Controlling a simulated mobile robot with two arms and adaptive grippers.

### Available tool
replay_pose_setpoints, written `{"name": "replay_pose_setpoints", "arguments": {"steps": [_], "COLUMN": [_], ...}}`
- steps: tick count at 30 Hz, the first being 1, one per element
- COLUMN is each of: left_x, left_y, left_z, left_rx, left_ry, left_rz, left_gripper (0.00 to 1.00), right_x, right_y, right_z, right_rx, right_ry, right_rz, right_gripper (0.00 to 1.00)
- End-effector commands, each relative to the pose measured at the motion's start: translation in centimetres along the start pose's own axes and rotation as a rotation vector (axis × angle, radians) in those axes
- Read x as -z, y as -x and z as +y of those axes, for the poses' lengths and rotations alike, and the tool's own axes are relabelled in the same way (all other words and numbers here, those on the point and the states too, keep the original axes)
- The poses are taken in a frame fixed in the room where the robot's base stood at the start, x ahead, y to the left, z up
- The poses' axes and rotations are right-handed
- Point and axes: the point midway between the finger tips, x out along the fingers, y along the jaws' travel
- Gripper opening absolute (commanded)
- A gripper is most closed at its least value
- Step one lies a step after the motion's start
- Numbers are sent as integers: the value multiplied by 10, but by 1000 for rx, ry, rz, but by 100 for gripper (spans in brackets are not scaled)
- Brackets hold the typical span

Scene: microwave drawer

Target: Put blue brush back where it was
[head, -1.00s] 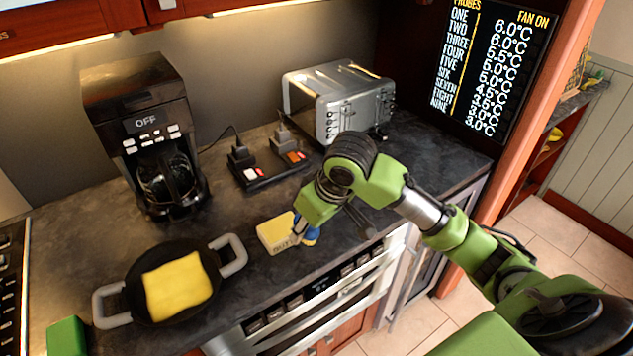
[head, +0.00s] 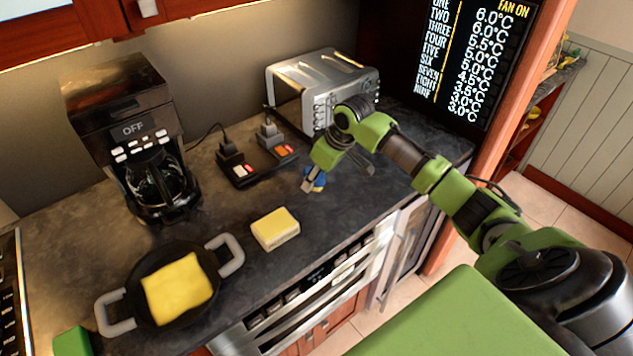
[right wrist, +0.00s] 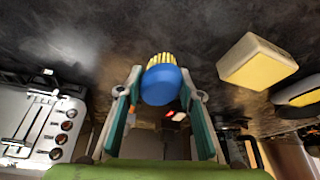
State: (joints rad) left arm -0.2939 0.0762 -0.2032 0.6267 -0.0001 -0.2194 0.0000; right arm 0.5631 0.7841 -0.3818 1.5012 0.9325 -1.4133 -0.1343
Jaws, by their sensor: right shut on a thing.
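The blue brush (head: 319,181), a round blue body with yellow bristles, is at my right gripper (head: 312,184) above the counter, in front of the toaster. In the right wrist view the blue brush (right wrist: 161,86) sits between the two fingers of my right gripper (right wrist: 164,92), bristles pointing away from the palm. The gripper is shut on it. In the head view the gripper partly hides the brush, and I cannot tell whether it touches the counter. My left gripper is not in view.
A yellow block (head: 275,229) lies on the dark counter (head: 228,207). A pan (head: 149,277) with a yellow piece stands front left, a coffee maker (head: 122,130) behind it. A power strip (head: 257,167) with plugs and a toaster (head: 325,92) stand at the back.

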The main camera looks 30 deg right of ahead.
Motion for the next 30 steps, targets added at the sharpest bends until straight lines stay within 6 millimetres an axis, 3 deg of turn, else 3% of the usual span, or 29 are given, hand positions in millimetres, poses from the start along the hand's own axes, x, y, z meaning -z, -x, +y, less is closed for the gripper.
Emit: {"name": "replay_pose_setpoints", "arguments": {"steps": [7, 14, 25, 26, 27, 30], "left_x": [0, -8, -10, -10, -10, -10], "left_y": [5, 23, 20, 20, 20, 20], "left_z": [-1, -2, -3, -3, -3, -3], "left_rx": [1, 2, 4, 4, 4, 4], "left_ry": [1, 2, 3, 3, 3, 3], "left_rz": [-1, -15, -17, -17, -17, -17], "left_gripper": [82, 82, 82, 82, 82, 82], "right_x": [-3, -14, -16, -15, -15, -15], "right_y": [-15, -40, -45, -45, -45, -45], "right_z": [11, 10, 10, 11, 11, 10], "right_rx": [1, 0, -1, -1, -1, -1], "right_ry": [-1, 0, 1, 1, 1, 1], "right_rz": [0, 0, 1, 1, 1, 1], "right_gripper": [8, 8, 8, 42, 51, 51]}}
